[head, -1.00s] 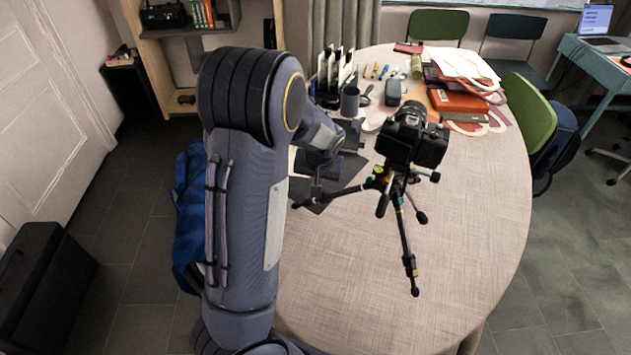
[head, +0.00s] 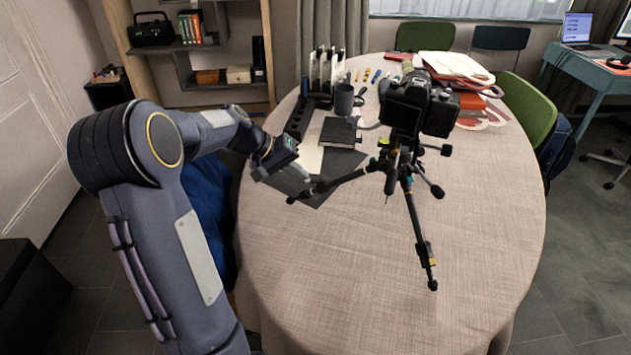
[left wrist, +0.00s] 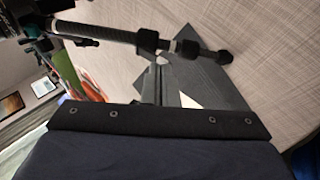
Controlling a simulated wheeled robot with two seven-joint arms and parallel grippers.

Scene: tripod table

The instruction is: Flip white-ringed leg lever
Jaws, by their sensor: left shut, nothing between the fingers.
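The black tripod (head: 413,215) stands on the table with a camera (head: 418,105) on top. One leg (head: 350,178) points left, toward my left gripper (head: 305,181). In the left wrist view this leg (left wrist: 115,34) crosses the top, with a pale ring (left wrist: 176,46) near its foot (left wrist: 215,57). A dark clamp part (left wrist: 148,41) sits beside the ring; its lever position is unclear. My left gripper is shut and empty, with its fingertips (left wrist: 160,64) close to the leg beside the ring. I cannot tell whether they touch. My right gripper is not in view.
A dark mat (head: 322,194) lies under the left leg. A black notebook (head: 340,131), a grey mug (head: 344,99) and a black file rack (head: 322,88) stand behind. Books and papers (head: 460,75) lie at the back right.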

